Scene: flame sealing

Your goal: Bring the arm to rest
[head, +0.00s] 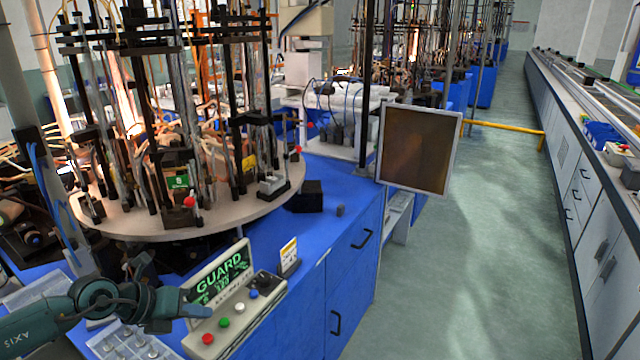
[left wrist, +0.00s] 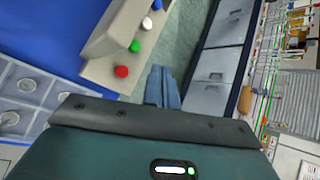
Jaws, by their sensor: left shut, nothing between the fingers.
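My left gripper (head: 197,306) reaches in from the lower left in the head view, beside the near-left end of the control box. Its blue-grey fingers are together and empty; they also show in the left wrist view (left wrist: 162,87). The control box (head: 222,313) has a lit green "GUARD" display (head: 220,277) and a row of red, green, white and blue buttons. In the left wrist view the control box (left wrist: 108,72) lies left of the fingers, with the red button (left wrist: 121,71) nearest. I cannot tell whether the fingers touch the box. My right gripper is not in view.
A round table (head: 240,218) with glass tubes and black clamps stands on the blue bench (head: 345,250). A tray with round lids (head: 125,343) lies below my left gripper. A framed amber panel (head: 418,150) stands at the bench's right. The aisle floor (head: 490,240) is clear.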

